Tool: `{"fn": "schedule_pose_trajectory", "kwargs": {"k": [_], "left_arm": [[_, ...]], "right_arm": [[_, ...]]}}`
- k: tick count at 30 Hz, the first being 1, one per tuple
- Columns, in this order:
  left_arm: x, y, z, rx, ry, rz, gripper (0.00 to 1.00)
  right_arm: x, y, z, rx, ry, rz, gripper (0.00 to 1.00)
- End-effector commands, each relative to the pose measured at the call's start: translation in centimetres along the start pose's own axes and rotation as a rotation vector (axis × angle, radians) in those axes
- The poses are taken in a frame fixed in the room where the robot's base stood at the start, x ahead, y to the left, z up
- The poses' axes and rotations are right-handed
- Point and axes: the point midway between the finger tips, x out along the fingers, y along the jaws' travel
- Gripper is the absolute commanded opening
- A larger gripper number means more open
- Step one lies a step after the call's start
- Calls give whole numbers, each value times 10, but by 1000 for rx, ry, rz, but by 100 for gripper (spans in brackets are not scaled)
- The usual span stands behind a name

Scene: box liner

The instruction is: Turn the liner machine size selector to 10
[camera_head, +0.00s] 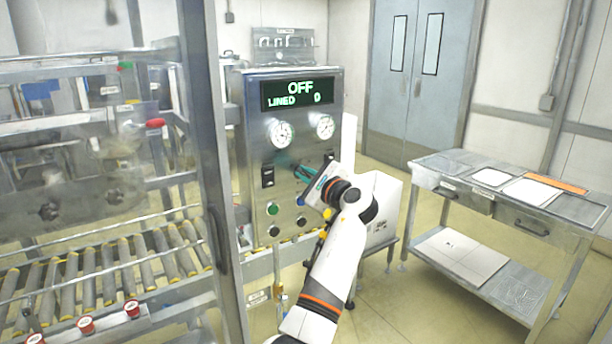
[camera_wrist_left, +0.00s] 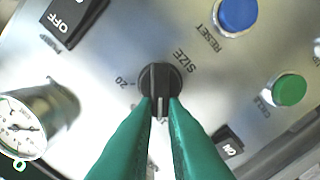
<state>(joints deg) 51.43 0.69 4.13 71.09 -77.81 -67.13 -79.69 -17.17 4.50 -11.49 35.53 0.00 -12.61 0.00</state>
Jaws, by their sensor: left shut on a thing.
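The size selector is a black knob (camera_wrist_left: 160,78) on the steel panel, with SIZE and 20 printed beside it in the left wrist view. Its white mark lies between my fingers, at the knob's lower end in that view. In the head view the left gripper (camera_head: 305,175) is at the panel of the liner machine (camera_head: 248,140), and the knob is hidden there. The display (camera_head: 297,92) reads OFF and LINED 0. My right gripper is not in view.
A blue RESET button (camera_wrist_left: 237,14), a green CYCLE button (camera_wrist_left: 290,90) and black rocker switches (camera_wrist_left: 72,18) sit close around the knob. A roller conveyor (camera_head: 100,268) is at left. A steel cart (camera_head: 450,185) stands at right, with open floor between.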

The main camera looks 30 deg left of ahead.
Motion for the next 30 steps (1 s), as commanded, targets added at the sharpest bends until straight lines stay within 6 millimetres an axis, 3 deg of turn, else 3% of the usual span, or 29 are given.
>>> {"fn": "schedule_pose_trajectory", "kwargs": {"k": [1, 2, 6, 17, 30], "left_arm": [[0, -1, 1, -1, -1, -2, 0], [0, -1, 1, -1, -1, -2, 12], [0, -1, 1, 0, -1, -2, 33], [-6, 0, 1, -1, -1, 1, 33], [-91, -2, 3, -2, -4, 0, 33]], "right_arm": [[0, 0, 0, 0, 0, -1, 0], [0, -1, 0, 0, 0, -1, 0], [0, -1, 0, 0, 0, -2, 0], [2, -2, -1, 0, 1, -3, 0], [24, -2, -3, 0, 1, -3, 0]]}}
